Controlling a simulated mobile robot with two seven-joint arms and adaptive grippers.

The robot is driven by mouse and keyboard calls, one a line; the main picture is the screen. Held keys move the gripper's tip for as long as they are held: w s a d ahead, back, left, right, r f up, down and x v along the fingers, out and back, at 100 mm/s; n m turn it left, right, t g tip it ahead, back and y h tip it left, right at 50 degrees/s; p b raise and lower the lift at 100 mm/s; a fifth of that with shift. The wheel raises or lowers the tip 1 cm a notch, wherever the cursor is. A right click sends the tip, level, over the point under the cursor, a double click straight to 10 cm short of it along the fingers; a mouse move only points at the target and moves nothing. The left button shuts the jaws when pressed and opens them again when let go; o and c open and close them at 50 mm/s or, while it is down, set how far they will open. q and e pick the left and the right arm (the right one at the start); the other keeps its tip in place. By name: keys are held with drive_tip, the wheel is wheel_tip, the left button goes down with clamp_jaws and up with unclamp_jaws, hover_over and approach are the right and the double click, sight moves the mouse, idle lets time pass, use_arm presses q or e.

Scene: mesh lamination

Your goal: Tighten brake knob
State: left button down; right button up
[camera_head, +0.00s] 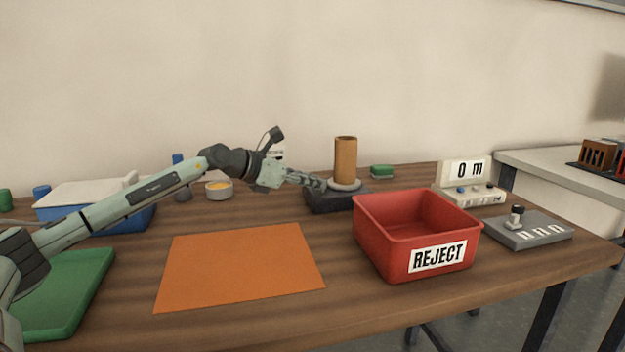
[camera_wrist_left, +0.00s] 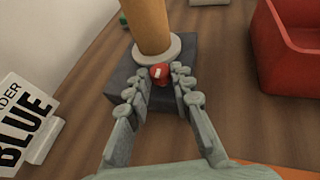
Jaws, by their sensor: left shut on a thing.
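The brake knob (camera_wrist_left: 159,74) is a small red knob with a pale mark. It sits on the front of a dark block (camera_wrist_left: 183,49) below a brown cylinder (camera_wrist_left: 151,26) with a pale ring at its foot. In the head view the block (camera_head: 330,203) and upright cylinder (camera_head: 345,160) stand at the back of the table. My left gripper (camera_head: 323,184) reaches them from the left. In the left wrist view its fingers (camera_wrist_left: 160,80) are on both sides of the red knob and shut on it. The knob is hidden in the head view. My right gripper is not in view.
A red REJECT bin (camera_head: 388,237) stands right of the block, close by. An orange sheet (camera_head: 240,265) lies in front. A grey panel with a lever (camera_head: 530,232) and a display reading "0 m" (camera_head: 465,172) are at the right. A green tray (camera_head: 75,290) is at the left.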

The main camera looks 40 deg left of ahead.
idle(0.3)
use_arm(q)
drive_tip(key=c, duration=1.3)
unclamp_jaws()
drive_tip(key=shift+h, duration=0.3)
drive_tip(key=shift+v, duration=3.8)
